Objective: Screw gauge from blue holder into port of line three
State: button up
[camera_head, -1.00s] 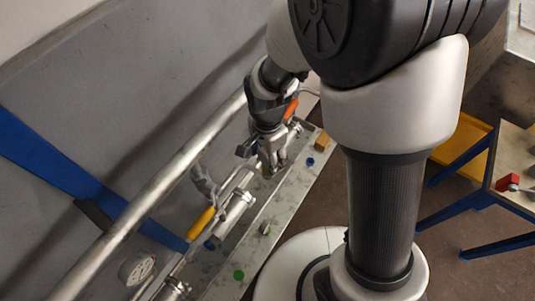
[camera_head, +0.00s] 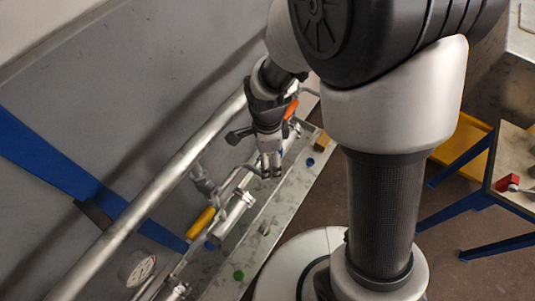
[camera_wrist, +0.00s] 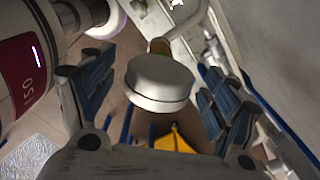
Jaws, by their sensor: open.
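My gripper (camera_head: 271,172) hangs over the pipe lines at the bench in the head view, pointing down. In the wrist view its two dark, ribbed fingers (camera_wrist: 160,98) are apart on either side of a round, pale disc-shaped body, which looks like the gauge (camera_wrist: 160,80). A brass-coloured piece (camera_wrist: 160,46) shows just beyond it. I cannot tell whether the fingers touch the gauge. In the head view this gauge is hidden or too small to make out. I cannot pick out the blue holder or tell which port belongs to line three.
Another dial gauge (camera_head: 137,268) sits at lower left. A yellow valve handle (camera_head: 200,223) and an orange handle (camera_head: 291,109) stand along the lines. A long pipe (camera_head: 150,195) runs beside the wall. A small wooden block (camera_head: 321,143) lies on the bench ledge (camera_head: 262,240).

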notch_tip(320, 180, up, 12)
jog(key=shift+r, duration=0.1)
dwell(0.5)
jog(key=shift+c, duration=0.5)
